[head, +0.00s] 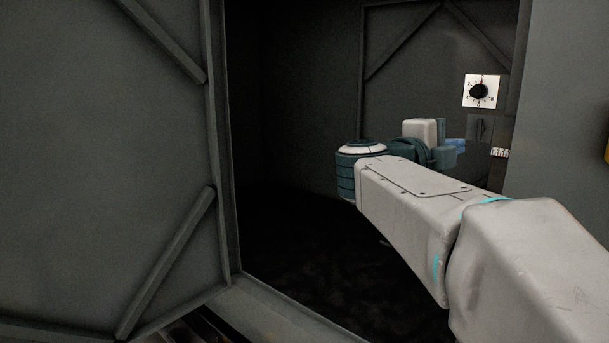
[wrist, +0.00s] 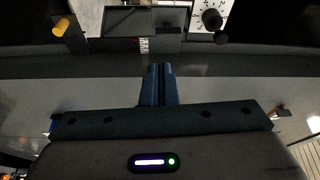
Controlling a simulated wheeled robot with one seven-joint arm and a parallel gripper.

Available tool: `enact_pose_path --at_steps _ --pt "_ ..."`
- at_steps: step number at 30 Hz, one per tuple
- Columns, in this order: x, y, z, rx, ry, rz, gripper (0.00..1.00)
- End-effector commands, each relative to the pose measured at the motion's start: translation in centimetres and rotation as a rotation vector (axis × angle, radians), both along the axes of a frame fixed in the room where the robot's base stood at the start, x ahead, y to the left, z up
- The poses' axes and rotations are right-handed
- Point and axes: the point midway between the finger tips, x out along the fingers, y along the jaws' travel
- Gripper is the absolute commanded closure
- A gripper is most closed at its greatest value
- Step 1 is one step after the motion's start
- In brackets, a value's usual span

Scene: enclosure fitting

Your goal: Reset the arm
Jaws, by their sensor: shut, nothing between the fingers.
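My arm reaches in from the lower right of the head view, across the dark opening of the enclosure (head: 300,215). My gripper (head: 457,146) is at the arm's far end, partly hidden behind my own wrist links. In the wrist view its two blue fingers (wrist: 159,84) are together with nothing between them. A white plate with a black rotary dial (head: 480,91) is above and to the right of the gripper in the head view. The dial also shows at the top right of the wrist view (wrist: 212,20). The fingers appear apart from it.
A grey braced door panel (head: 100,150) fills the left of the head view. A grey wall (head: 565,90) stands at the right, close to my arm. A dark rectangular fitting (wrist: 145,22) and a yellow knob (wrist: 61,28) show in the wrist view. The enclosure's middle looks dark and empty.

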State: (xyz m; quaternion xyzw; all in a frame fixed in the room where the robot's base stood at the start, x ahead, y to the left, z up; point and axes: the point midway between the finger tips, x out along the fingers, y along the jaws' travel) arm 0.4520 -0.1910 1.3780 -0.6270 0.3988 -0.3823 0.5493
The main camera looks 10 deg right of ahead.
Motion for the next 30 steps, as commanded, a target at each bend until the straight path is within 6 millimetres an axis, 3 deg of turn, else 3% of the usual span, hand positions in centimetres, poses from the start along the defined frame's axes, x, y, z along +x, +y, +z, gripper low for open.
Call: enact_pose_path --at_steps 5,8,13,17,23,27,30 --pt "2.3 2.0 0.2 -0.103 0.051 0.176 1.0" --pt "4.3 4.6 -0.3 -0.202 0.125 0.357 1.0" --pt "6.7 10.1 -3.5 -0.358 0.305 0.675 1.0" --pt "6.8 14.5 -7.8 -0.454 0.482 0.909 1.0" --pt "3.9 19.7 -16.7 -0.55 0.819 1.244 1.0" --pt "-0.5 21.6 -23.6 -0.579 1.099 1.447 1.0" --pt "-4.6 21.8 -28.2 -0.576 1.314 1.569 1.0"
